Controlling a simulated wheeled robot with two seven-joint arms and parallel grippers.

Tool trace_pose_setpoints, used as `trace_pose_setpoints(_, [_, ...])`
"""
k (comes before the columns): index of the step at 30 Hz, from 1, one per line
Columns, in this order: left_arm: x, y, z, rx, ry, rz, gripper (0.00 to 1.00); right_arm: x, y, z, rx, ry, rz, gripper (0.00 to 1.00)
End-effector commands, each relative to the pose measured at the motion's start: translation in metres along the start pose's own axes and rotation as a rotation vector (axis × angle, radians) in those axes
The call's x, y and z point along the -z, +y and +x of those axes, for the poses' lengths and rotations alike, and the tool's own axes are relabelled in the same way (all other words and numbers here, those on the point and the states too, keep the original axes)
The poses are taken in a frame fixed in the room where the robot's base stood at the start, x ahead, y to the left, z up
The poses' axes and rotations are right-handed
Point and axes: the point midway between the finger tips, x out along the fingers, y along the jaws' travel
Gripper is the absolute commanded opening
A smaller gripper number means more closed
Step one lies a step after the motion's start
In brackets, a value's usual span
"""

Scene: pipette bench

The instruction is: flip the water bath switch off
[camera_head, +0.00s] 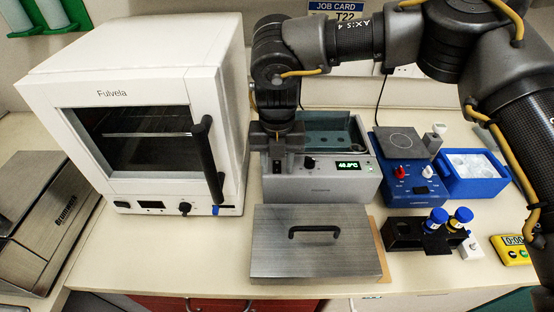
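The water bath (322,188) is a grey metal box with an open basin, standing at the middle of the bench. Its front panel has a lit display (348,166) and a black knob (309,162). My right gripper (277,160) points down at the left part of this panel, at or very near its face. The gripper covers that part, so I cannot make out the switch or its position. I cannot tell whether the fingers touch the panel or how far apart they are. My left gripper is out of view.
A white oven (135,130) stands close on the left. A steel lid (310,258) with a black handle lies in front of the bath. To the right are a blue stirrer (408,185), a blue ice tray (478,188), a black bottle rack (403,235) and a yellow timer (511,254).

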Motion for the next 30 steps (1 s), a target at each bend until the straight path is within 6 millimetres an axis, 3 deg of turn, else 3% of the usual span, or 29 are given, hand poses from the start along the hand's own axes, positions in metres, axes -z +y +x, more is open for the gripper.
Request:
trace_pose_setpoints(5, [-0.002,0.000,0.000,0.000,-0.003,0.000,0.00,0.000,0.000,0.000,0.000,0.000,-0.001,0.40])
trace_pose_setpoints(15, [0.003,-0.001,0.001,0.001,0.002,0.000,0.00,0.000,0.000,0.000,0.000,0.000,-0.001,0.00])
trace_pose_setpoints(19, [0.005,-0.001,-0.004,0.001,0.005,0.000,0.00,-0.001,0.000,-0.002,0.001,0.012,0.000,0.00])
trace_pose_setpoints(30, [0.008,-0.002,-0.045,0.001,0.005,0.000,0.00,-0.008,0.000,-0.005,0.003,0.231,0.002,0.00])
